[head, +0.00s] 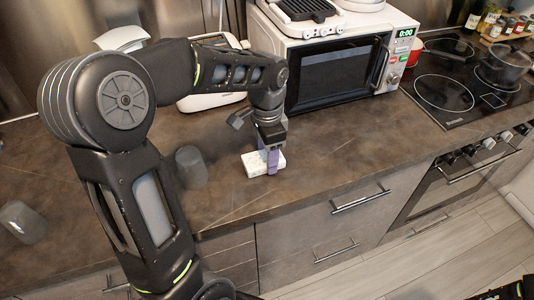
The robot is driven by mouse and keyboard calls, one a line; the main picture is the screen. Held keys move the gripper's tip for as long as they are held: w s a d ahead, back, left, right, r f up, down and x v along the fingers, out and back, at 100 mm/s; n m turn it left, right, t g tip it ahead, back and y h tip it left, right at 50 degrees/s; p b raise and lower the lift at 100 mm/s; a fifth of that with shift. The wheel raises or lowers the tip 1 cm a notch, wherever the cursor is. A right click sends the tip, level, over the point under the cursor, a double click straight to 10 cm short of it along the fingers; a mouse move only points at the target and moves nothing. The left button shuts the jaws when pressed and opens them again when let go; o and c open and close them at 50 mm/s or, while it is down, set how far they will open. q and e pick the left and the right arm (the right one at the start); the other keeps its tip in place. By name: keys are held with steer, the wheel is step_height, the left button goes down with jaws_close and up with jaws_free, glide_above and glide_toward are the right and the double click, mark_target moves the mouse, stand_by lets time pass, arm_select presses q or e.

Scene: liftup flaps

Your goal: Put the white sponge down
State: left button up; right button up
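The white sponge (255,165) is at the brown countertop (340,150), in front of the microwave. My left gripper (271,162) points down at the sponge, with its purple fingers at the sponge's right part. One finger shows on the near side, and the sponge seems to be between the fingers. I cannot tell whether the sponge touches the counter or is just above it. Of my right arm, only a dark piece shows at the bottom right corner; its gripper cannot be made out.
A white microwave (335,72) with a grill on top stands behind the sponge. A white toaster (205,100) is partly hidden by my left arm. A stove with pots (503,66) is at the right. The counter right of the sponge is clear down to its front edge.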

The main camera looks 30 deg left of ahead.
arm_select(q)
steer(key=o, duration=0.4)
steer(key=shift+o, duration=0.2)
steer(key=shift+r, duration=0.25)
step_height(320, 180, up, 12)
stand_by(0.9)
